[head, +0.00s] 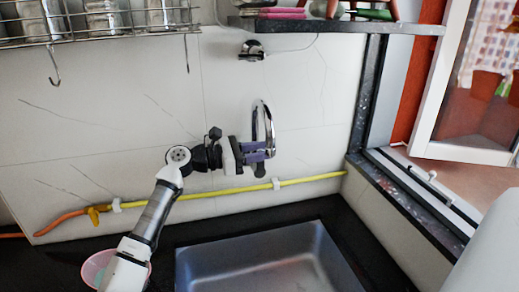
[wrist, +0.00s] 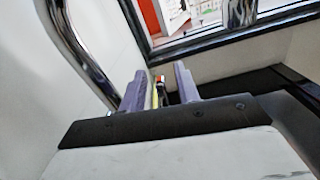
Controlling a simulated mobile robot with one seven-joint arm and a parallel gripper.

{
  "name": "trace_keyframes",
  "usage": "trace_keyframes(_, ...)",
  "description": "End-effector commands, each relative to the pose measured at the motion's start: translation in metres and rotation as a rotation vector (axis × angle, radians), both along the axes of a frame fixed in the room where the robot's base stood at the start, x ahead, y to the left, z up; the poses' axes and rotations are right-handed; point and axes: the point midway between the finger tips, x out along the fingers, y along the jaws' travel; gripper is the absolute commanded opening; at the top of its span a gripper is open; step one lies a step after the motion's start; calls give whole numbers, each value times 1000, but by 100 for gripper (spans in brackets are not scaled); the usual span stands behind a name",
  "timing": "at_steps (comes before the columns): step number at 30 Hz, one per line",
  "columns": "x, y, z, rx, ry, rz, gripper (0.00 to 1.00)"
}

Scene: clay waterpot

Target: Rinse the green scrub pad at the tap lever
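My gripper (head: 272,150) is at the chrome curved tap (head: 264,115) on the wall, above the sink (head: 262,262). Its purple fingers reach across the tap's lower part; I cannot tell whether they touch it. In the wrist view the gripper's fingers (wrist: 160,84) stand apart with a gap between them, and nothing is clearly held. A thin yellowish strip and a small red and black shape show in that gap, too small to identify. A chrome tube (wrist: 84,45) passes close on the left. I cannot make out a green scrub pad or the tap lever for certain.
A chrome fitting (head: 252,51) is on the wall above. A yellow hose (head: 225,191) runs along the wall below the gripper. A pink bowl (head: 99,265) is beside my arm. A wire rack (head: 95,28) and a shelf (head: 330,25) hang overhead. An open window (head: 430,90) is right.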

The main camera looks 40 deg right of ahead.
Motion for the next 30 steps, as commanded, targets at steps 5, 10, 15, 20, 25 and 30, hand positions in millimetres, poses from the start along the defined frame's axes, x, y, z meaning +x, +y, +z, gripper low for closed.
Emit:
trace_keyframes(5, 0, 0, 0, 0, 0, 0, 25)
trace_keyframes(10, 0, 0, 0, 0, 0, 0, 3)
trace_keyframes(15, 0, 0, 0, 0, 0, 0, 0)
trace_keyframes(20, 0, 0, 0, 2, -2, 0, 0)
trace_keyframes(25, -2, -4, -3, 56, -31, -1, 0)
trace_keyframes(30, -5, -12, -3, 163, -74, -1, 0)
